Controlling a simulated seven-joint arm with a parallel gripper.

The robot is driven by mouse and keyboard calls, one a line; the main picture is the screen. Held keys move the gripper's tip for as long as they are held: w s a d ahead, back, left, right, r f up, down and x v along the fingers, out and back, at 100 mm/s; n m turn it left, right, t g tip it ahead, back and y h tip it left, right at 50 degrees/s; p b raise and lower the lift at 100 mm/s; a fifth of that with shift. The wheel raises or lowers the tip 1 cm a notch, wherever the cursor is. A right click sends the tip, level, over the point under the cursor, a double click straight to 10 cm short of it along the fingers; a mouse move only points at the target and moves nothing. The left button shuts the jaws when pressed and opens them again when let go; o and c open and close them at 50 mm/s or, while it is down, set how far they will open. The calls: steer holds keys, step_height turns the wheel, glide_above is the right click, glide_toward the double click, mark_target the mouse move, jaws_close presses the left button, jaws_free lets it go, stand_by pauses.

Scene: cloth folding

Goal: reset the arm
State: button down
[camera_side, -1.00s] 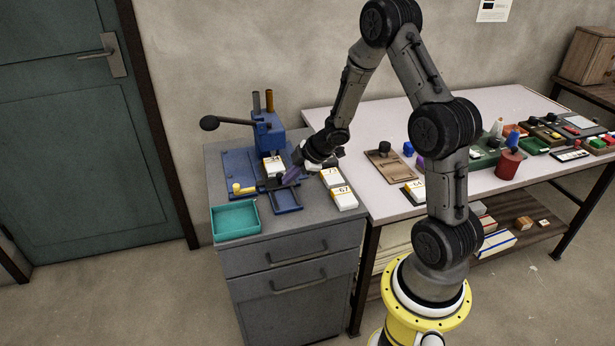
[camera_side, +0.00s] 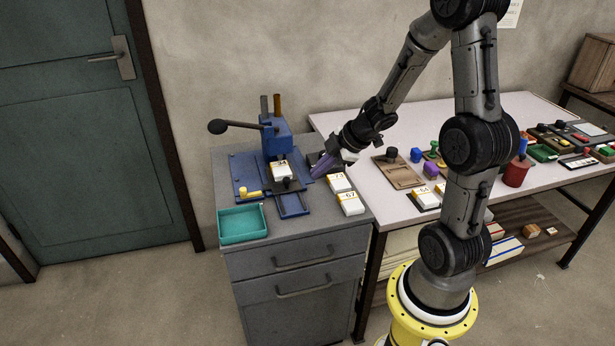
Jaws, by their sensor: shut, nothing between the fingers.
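My gripper (camera_side: 318,172) has purple fingers and points down and left. It hangs over the right part of the grey cabinet top, just right of the blue press (camera_side: 275,140). Its fingers are shut with nothing between them. A white block marked 34 (camera_side: 281,171) sits in the press. Two white and yellow blocks, marked 73 (camera_side: 338,182) and 67 (camera_side: 351,204), lie on the cabinet below and right of my gripper, apart from it.
A teal tray (camera_side: 242,224) stands at the cabinet's front left. The press has a black lever (camera_side: 218,127) sticking out left. The pale table (camera_side: 385,216) at right holds a wooden board (camera_side: 399,174), a block marked 64 (camera_side: 426,197), a red can (camera_side: 516,172) and several stamps.

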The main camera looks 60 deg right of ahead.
steer(key=w+a+r+t+h, duration=0.15)
steer(key=a+r, duration=0.25)
steer(key=r, duration=0.5)
steer(key=w+a+r+t+h, duration=0.1)
steer(key=a+r+t, duration=0.2)
steer(key=a+r, duration=0.35)
steer(key=s+r+m+h, duration=0.1)
steer(key=s+r+m, duration=0.4)
steer(key=s+m, duration=0.15)
steer(key=s+a+f+m+g+y, duration=0.1)
steer(key=s+a+f+g, duration=0.2)
steer(key=s, duration=0.3)
steer(key=s+a+f+m+g+y, duration=0.2)
steer(key=s+f+g, duration=0.1)
steer(key=s, duration=0.3)
steer(key=shift+s+a+f, duration=0.4)
steer(key=shift+f, duration=0.1)
